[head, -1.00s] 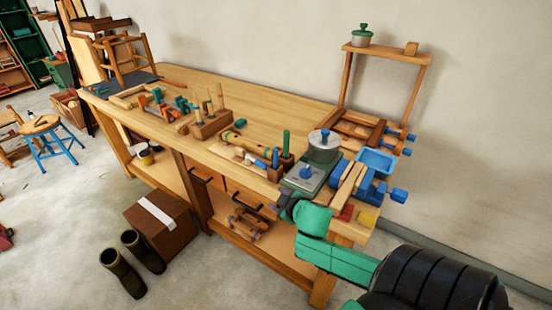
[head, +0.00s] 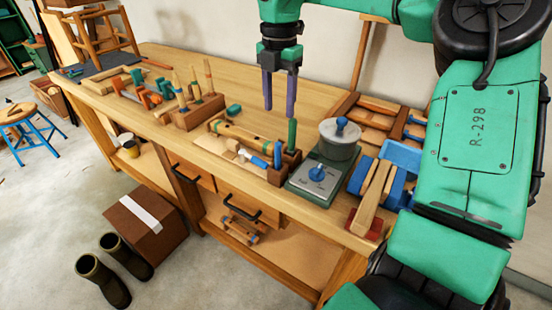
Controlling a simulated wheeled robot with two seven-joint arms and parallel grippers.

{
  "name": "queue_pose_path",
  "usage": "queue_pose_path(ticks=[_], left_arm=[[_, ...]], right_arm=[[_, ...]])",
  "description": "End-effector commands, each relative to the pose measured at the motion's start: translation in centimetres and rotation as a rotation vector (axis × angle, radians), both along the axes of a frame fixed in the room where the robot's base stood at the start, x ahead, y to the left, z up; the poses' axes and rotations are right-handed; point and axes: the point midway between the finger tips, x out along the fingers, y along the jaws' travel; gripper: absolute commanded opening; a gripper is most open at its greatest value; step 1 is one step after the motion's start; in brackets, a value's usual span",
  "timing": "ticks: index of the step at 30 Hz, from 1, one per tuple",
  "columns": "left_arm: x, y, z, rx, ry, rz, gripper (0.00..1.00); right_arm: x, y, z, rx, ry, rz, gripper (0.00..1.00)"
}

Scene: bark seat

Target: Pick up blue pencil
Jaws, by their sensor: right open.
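A short upright blue stick (head: 277,155), which looks like the blue pencil, stands at a small dark wooden block (head: 284,171) near the bench's front edge. A taller green stick (head: 292,134) stands beside it in the same block. My right gripper (head: 279,112) points down from above, its two purple-grey fingers apart and empty. In the picture its fingertips are just above the tops of the two sticks; the exact height gap is hard to tell. My left gripper is not in view.
The bench top (head: 232,84) behind is mostly clear.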

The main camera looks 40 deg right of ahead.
Motion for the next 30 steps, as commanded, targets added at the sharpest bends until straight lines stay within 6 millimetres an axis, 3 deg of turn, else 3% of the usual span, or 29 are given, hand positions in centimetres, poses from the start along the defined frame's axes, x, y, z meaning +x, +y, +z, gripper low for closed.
queue_pose_path(ticks=[8,19,22,27,28,30], left_arm=[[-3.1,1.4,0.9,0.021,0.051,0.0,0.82],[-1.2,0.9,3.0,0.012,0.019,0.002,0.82],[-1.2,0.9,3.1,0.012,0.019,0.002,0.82],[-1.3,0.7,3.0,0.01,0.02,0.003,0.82],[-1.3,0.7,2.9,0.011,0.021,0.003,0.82],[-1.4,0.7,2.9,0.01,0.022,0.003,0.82]], right_arm=[[-0.2,0.1,-6.5,0.006,0.007,0.003,0.56],[0.0,0.6,-12.6,0.007,0.008,0.003,0.56],[0.1,0.5,-13.7,0.006,0.005,0.003,0.56],[0.1,0.5,-13.9,0.005,0.003,0.003,0.56],[0.1,0.5,-13.9,0.005,0.003,0.003,0.52],[0.1,0.5,-13.9,0.005,0.003,0.003,0.25]])
